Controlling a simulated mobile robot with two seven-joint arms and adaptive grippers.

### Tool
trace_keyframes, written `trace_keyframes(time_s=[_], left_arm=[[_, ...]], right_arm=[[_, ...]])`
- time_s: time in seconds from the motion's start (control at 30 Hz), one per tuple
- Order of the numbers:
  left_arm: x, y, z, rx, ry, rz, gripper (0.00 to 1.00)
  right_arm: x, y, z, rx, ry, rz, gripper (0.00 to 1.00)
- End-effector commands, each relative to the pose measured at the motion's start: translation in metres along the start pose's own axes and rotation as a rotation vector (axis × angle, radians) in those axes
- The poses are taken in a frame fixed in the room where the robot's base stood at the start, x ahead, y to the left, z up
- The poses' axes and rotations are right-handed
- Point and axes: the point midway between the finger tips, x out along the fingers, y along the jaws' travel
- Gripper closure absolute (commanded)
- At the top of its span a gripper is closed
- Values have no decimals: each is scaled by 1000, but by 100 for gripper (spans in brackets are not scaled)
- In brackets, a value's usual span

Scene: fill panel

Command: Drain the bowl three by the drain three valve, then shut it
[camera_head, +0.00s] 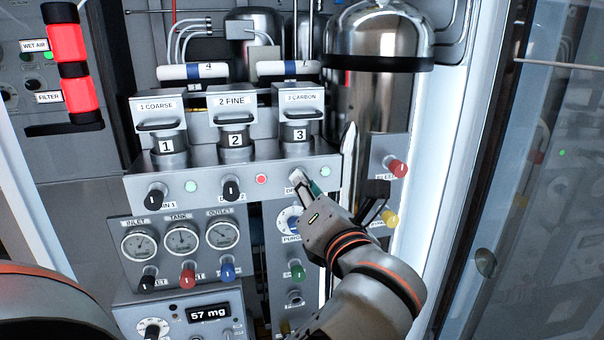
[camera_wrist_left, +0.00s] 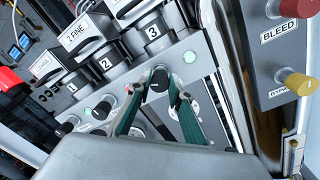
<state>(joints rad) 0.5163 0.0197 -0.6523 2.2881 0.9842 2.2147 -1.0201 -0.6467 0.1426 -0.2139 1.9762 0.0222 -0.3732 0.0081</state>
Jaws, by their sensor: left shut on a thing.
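Bowl three (camera_head: 300,115), a grey housing labelled "3 CARBON" with a number 3, is the rightmost of three in the head view. It also shows in the left wrist view (camera_wrist_left: 155,47). The drain three valve is a dark knob (camera_wrist_left: 159,76) on the ledge below it. My left gripper (camera_head: 301,183) is shut on this knob, with its green fingers (camera_wrist_left: 157,95) on either side in the left wrist view. The fingers partly hide the knob and its label in the head view. A pale green lamp (camera_wrist_left: 190,57) is beside the knob. My right gripper is not in view.
Two similar black drain knobs (camera_head: 156,196) and (camera_head: 231,188) sit left, with a green lamp (camera_head: 190,186) and a red lamp (camera_head: 261,180). A steel tank (camera_head: 372,95), a red bleed knob (camera_head: 398,168) and a yellow knob (camera_head: 389,218) are close on the right.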

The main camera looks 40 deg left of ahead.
Motion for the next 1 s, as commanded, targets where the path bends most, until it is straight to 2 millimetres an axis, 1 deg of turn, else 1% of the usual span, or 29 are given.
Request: trace_keyframes(time_s=[0.03, 0.07, 0.17, 0.4, 0.53, 0.6, 0.63, 0.77, 0.83, 1.0], left_arm=[[0, 4, 4, 46, 0, -1, 100], [0, 4, 4, 74, -1, -1, 100], [0, 4, 4, 171, -5, -1, 100], [0, 2, 2, 402, -14, -2, 100], [0, 1, 1, 524, -18, -2, 100], [0, 0, 0, 589, -22, -2, 100], [0, -1, 0, 617, -23, -2, 100], [0, -2, -2, 733, -28, -2, 100], [0, -2, -3, 791, -31, 0, 100], [0, -2, -3, 918, -38, 2, 100]], right_arm=[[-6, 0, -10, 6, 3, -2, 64], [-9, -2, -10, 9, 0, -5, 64], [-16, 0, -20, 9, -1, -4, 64], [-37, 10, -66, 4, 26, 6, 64], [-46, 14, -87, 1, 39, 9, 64], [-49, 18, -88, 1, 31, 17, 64], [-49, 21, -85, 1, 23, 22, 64], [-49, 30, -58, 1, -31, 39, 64], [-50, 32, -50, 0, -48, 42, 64], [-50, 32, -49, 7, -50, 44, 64]])
